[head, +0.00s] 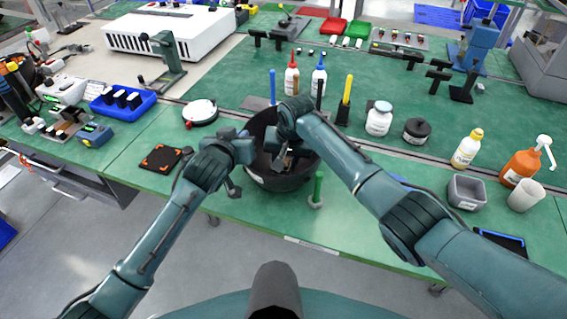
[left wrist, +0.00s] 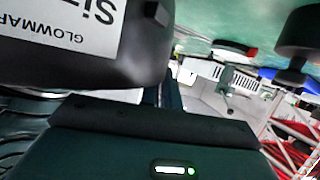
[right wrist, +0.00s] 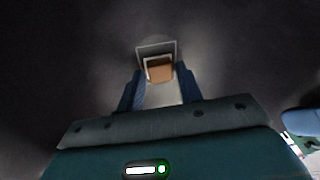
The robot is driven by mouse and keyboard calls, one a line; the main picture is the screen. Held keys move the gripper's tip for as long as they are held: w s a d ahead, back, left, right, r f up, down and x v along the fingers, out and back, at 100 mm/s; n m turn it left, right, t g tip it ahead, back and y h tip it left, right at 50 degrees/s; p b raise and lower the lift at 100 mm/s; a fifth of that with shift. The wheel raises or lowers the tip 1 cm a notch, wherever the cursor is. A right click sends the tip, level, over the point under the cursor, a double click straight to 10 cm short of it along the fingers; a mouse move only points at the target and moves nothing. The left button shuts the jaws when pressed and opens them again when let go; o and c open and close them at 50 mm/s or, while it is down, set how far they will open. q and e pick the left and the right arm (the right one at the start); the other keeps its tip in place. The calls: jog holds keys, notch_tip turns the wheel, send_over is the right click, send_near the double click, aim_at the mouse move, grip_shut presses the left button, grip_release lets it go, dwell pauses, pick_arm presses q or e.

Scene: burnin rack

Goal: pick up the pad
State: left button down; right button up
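A deep black round bin (head: 268,181) stands near the front edge of the green bench. My right gripper (head: 282,156) reaches down inside it. In the right wrist view its two blue fingers (right wrist: 160,85) are apart over the dark inside. A small brown pad (right wrist: 160,71) with a pale edge shows at the fingertips; I cannot tell whether the fingers touch it. My left gripper (head: 247,152) is at the left side of the bin, close to its wall. The left wrist view shows the bin's wall with a white label (left wrist: 60,35) beside that hand.
A green post (head: 317,188) stands close to the bin's right side. Bottles, including a white jar (head: 379,119), and a yellow-topped post (head: 345,98) stand behind and to the right. A black mat (head: 163,159) lies to the left. Bench space between mat and bin is mostly clear.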

jog(key=shift+f, duration=0.1)
jog(key=shift+c, duration=0.3)
jog(key=c, duration=0.6)
jog(key=shift+r, duration=0.5)
jog(key=shift+c, duration=0.6)
notch_tip(320, 180, up, 9)
pick_arm(q)
jog(key=c, duration=1.6)
grip_release()
